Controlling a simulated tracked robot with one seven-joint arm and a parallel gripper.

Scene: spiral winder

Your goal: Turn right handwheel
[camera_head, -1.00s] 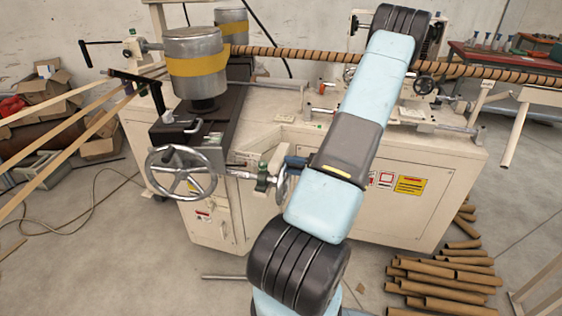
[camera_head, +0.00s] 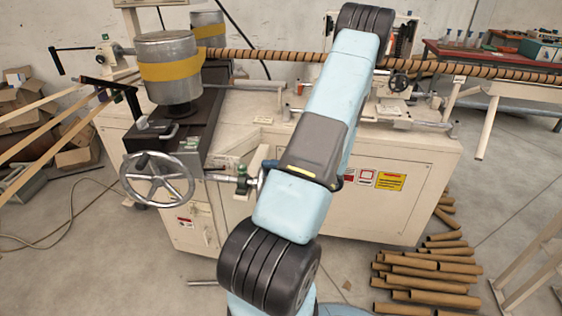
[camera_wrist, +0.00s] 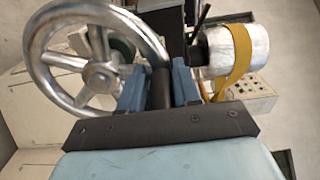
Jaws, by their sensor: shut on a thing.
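The right handwheel is a silver spoked wheel (camera_wrist: 48,75) at the upper left of the wrist view. In the head view it is almost wholly hidden behind my arm, by the green shaft bearing. My gripper (camera_wrist: 160,85) has its two blue fingers on either side of a dark cylindrical handle (camera_wrist: 161,90), beside the wheel's rim. It is shut on this handle. Where the handle joins the wheel cannot be seen clearly. The left handwheel (camera_head: 157,180), large and silver with spokes, stands apart at the left of the machine front.
The cream machine cabinet (camera_head: 385,215) stands behind my arm. A metal drum with a yellow band (camera_head: 170,68) sits above the left handwheel. It also shows in the wrist view (camera_wrist: 218,58). Cardboard tubes (camera_head: 430,270) lie on the floor at right; floor at front left is mostly clear.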

